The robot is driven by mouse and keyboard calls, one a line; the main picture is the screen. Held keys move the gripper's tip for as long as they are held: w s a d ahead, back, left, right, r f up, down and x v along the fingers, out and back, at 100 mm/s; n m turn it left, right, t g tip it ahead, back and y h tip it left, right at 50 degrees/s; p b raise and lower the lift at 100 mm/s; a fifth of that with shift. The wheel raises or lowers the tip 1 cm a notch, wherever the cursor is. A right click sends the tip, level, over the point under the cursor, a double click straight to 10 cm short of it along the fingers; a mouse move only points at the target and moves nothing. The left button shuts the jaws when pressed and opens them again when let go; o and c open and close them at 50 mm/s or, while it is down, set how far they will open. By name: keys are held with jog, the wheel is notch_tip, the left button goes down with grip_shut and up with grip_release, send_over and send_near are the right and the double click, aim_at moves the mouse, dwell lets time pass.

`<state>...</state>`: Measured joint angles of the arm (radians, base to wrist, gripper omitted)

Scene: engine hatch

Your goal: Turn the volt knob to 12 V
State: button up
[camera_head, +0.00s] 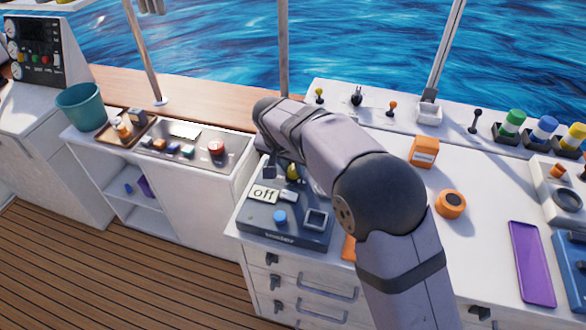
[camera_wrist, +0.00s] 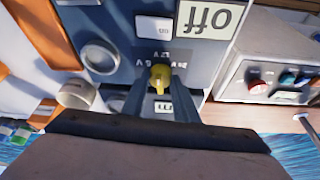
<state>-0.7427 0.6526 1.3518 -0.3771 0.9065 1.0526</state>
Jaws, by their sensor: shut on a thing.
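The yellow volt knob (camera_wrist: 159,77) is on the dark blue tester panel (camera_wrist: 112,18), in the wrist view between the two fingers of my gripper (camera_wrist: 158,92). The gripper is shut on the knob. Small white voltage marks stand around the knob, seen upside down and partly hidden by the fingers; I cannot read which one it points to. A display (camera_wrist: 207,18) on the panel reads "off". In the head view the yellow knob (camera_head: 293,171) shows at the back of the tester (camera_head: 285,232), partly behind my arm.
A blue button (camera_head: 280,217) and a square socket (camera_head: 315,219) sit on the tester's front. An orange box (camera_head: 424,151), an orange roll (camera_head: 451,204) and a purple slab (camera_head: 531,262) lie to the right. Small levers line the back.

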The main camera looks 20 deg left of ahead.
jog(key=shift+m+h, duration=0.4)
jog(key=shift+m, duration=0.4)
jog(key=o, duration=1.1)
jog(key=b+v, duration=0.1)
jog(key=v, duration=0.6)
jog(key=shift+r+b, duration=0.2)
jog(key=shift+b, duration=0.15)
jog(key=shift+a, duration=0.1)
